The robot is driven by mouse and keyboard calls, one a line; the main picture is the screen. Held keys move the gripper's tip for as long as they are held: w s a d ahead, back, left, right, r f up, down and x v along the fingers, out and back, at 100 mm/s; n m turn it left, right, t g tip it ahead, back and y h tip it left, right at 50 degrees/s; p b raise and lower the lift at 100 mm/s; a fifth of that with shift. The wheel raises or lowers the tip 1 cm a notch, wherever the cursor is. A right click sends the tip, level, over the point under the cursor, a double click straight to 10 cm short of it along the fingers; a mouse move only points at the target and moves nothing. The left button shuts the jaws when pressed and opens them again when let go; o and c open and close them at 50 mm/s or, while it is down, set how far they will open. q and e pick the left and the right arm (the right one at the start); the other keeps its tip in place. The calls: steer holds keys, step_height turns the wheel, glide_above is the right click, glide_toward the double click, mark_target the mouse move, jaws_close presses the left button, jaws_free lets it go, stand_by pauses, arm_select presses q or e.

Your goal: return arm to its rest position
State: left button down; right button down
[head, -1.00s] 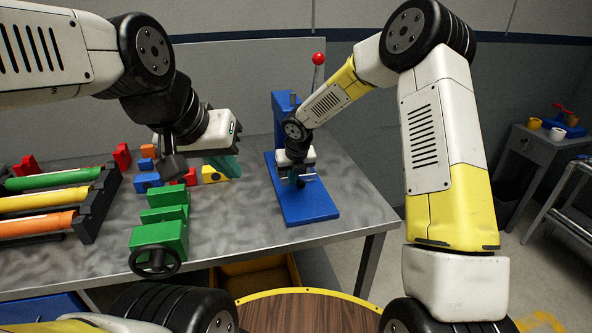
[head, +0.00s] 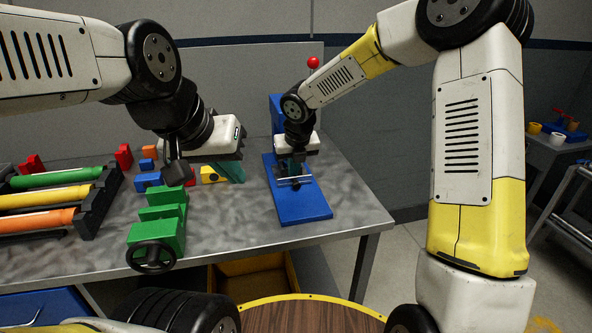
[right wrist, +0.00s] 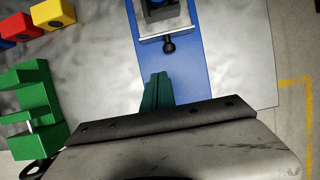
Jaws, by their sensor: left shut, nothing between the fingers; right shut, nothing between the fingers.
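My right gripper (head: 296,174) is over the blue press (head: 305,207), in front of its upright post, with its fingers pointing down. In the right wrist view its teal fingers (right wrist: 157,92) are together and empty, above the blue base plate. I cannot tell in the head view how close the fingertips are to the press. My left gripper (head: 235,171) hangs over the table's middle, beside a yellow block (head: 209,176). Its teal fingers are shut and partly hidden behind its body.
A green vise (head: 160,231) stands at the table's front edge. Colored tubes (head: 50,199) lie in a black rack at the left, with several small blocks (head: 148,181) nearby. The red knob (head: 313,62) rises behind my right forearm. The metal table (head: 350,205) is bare right of the press.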

steer(key=s+d+r+m+t+h, duration=0.1)
steer(key=s+d+r+m, duration=1.3)
steer(key=m, duration=0.5)
steer(key=s+d+r+m+y, duration=0.1)
steer(key=s+d+m, duration=0.2)
steer(key=s+m, duration=0.3)
steer(key=s+d+r+m+t+y, duration=0.1)
steer(key=s+d+m, duration=0.2)
steer(key=s+m, duration=0.4)
steer(key=m, duration=0.7)
steer(key=shift+s+d, duration=0.2)
steer(key=shift+s, duration=0.05)
